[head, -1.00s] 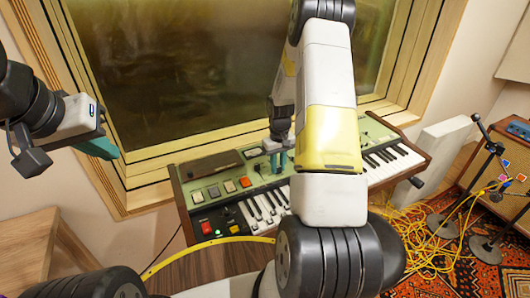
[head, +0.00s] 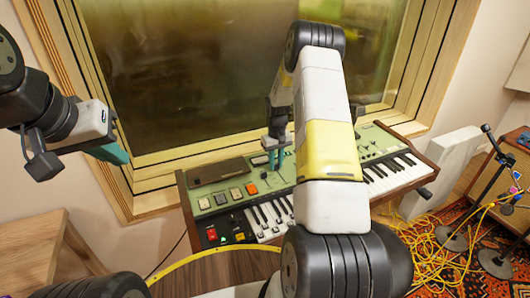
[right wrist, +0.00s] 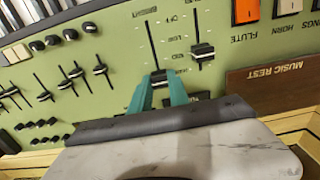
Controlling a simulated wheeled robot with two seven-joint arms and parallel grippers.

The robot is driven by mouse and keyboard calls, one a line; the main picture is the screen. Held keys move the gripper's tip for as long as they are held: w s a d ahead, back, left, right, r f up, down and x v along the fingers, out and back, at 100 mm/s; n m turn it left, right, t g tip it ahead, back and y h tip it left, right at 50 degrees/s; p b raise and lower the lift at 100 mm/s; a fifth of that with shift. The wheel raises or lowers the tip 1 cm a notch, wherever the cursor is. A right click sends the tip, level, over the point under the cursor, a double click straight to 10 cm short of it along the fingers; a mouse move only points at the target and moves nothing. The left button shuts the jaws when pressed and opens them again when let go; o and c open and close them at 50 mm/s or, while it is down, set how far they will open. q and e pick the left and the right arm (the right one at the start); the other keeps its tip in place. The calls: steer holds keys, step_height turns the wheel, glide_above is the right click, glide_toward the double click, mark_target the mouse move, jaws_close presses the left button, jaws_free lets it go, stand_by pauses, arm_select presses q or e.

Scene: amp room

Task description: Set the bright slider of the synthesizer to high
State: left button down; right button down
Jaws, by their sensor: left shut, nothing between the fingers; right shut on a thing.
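The synthesizer (head: 222,222) stands below the window, with a green panel and a keyboard. My right gripper (head: 274,160) reaches down to its panel, left of centre. In the right wrist view its teal fingers (right wrist: 160,95) are shut on a dark slider knob (right wrist: 158,75). My left gripper (head: 118,154) is shut and empty, away from the synthesizer at the left.
More sliders (right wrist: 75,72) and a brown music rest (right wrist: 275,85) flank the held knob. Orange and cream buttons (right wrist: 245,10) are nearby. A wooden table (head: 35,245) is at lower left. Yellow cables (head: 430,250) and stands (head: 452,238) lie to the right.

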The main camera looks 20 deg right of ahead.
steer(key=c, duration=1.2)
jaws_free()
steer(key=shift+w, duration=0.2)
steer(key=shift+c, duration=0.2)
steer(key=shift+r, duration=3.95)
steer(key=shift+a+r, duration=0.1)
steer(key=shift+r, duration=0.05)
steer(key=s+a+r+t, duration=0.1)
steer(key=s+a+r, duration=0.1)
steer(key=s+r, duration=0.35)
steer(key=s+a+r+t, duration=0.1)
steer(key=s+a+r, duration=0.15)
steer(key=r, duration=0.65)
steer(key=s+a+r+t, duration=0.1)
steer(key=s+a+r, duration=0.1)
steer(key=s+r, duration=0.4)
steer(key=s+a+r+t+y, duration=0.1)
steer(key=s+a+r, duration=0.2)
steer(key=s, duration=0.6)
steer(key=s+a+r+m+t+y, duration=0.1)
steer(key=s+a+r+t, duration=0.1)
steer(key=s, duration=0.8)
steer(key=shift+a+r, duration=0.4)
steer(key=shift+r, duration=0.3)
